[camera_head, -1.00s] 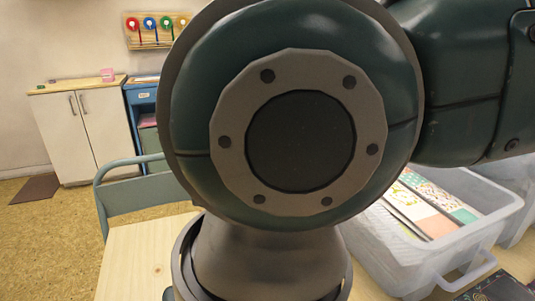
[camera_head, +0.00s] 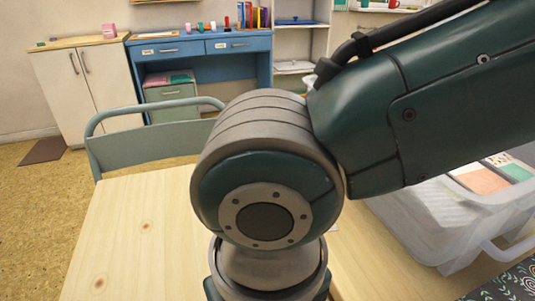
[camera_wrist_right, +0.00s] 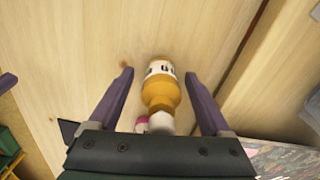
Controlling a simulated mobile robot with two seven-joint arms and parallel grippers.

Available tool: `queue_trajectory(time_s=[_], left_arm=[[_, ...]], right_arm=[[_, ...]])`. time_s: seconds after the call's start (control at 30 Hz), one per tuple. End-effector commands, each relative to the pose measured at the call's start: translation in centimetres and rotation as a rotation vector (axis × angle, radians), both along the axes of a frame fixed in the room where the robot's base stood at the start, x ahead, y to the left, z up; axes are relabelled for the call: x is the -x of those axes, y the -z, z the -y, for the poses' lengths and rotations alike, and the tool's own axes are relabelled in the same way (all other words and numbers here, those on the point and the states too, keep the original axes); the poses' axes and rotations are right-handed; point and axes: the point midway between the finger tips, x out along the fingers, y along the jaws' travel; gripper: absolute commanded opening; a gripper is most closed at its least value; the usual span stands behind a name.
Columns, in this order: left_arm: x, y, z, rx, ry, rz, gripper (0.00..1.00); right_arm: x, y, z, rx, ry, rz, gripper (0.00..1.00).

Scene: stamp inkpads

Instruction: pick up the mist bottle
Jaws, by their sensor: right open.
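In the right wrist view, a yellow-orange bottle with a white section (camera_wrist_right: 161,92), which looks like the mist bottle, is on or over the wooden table (camera_wrist_right: 60,60). My right gripper (camera_wrist_right: 159,74) is open, with one purple finger on each side of the bottle. Gaps show between the bottle and both fingers. A small pink and white piece (camera_wrist_right: 142,124) shows beside the bottle's near end, partly hidden by the gripper body. In the head view, my arm hides the bottle and the right gripper. My left gripper is not in view.
In the head view, a clear plastic bin (camera_head: 440,235) with patterned papers stands right of my arm. A dark patterned sheet (camera_head: 510,285) lies at the lower right. A green-grey chair (camera_head: 150,145) stands behind the table. The table's left part (camera_head: 125,235) is bare.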

Motion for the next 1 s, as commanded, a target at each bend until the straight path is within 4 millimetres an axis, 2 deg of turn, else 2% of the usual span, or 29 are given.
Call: queue_trajectory(time_s=[0.1, 0.3, 1.0], left_arm=[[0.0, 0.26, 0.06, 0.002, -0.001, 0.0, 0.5], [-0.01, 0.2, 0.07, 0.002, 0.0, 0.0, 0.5], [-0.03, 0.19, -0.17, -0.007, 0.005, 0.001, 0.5]], right_arm=[[-0.01, 0.82, 0.02, 0.0, 0.0, 0.0, 0.82], [0.0, 0.77, 0.01, 0.0, 0.0, 0.001, 0.82], [-0.01, 0.74, 0.0, 0.0, 0.001, 0.001, 0.03]])
